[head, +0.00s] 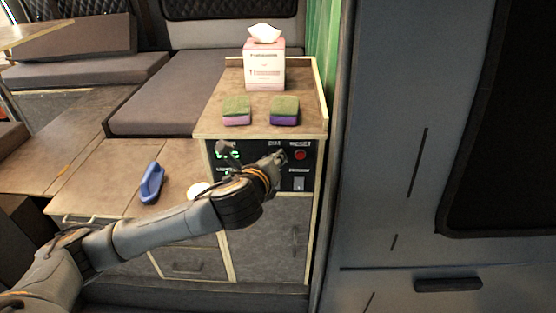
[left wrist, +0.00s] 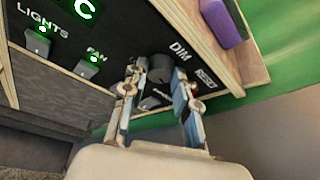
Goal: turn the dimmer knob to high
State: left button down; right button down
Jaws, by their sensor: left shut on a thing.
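The dimmer knob (left wrist: 160,66) is a dark round knob below the DIM label on the black control panel (head: 309,169). In the left wrist view it sits between the two fingers of my left gripper (left wrist: 158,80), which is shut on it. In the head view my left gripper (head: 276,160) reaches the panel under the DIM label and hides the knob. I cannot make out the knob's pointer. My right gripper is not in view.
A red button (head: 300,155) and a switch (head: 298,184) lie right of the gripper. LIGHTS (left wrist: 38,42) and FAN (left wrist: 88,65) switches glow green. Two sponges (head: 236,112) (head: 285,112) and a tissue box (head: 264,72) stand above. A blue object (head: 152,183) lies on the lower counter.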

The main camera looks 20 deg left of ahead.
pick_arm(q)
jog(key=shift+w+r, duration=0.1)
jog(key=shift+r, duration=0.4)
jog(key=c, duration=1.2)
grip_release()
jog(key=shift+o, duration=0.9)
jog(key=shift+d, duration=0.1)
jog(key=shift+d+f, duration=0.1)
jog(key=shift+f, duration=0.1)
jog(key=v, duration=0.7)
jog(key=shift+s+d+r+m, duration=0.15)
jog(key=shift+s+d+m, duration=0.1)
jog(key=shift+s+m, duration=0.05)
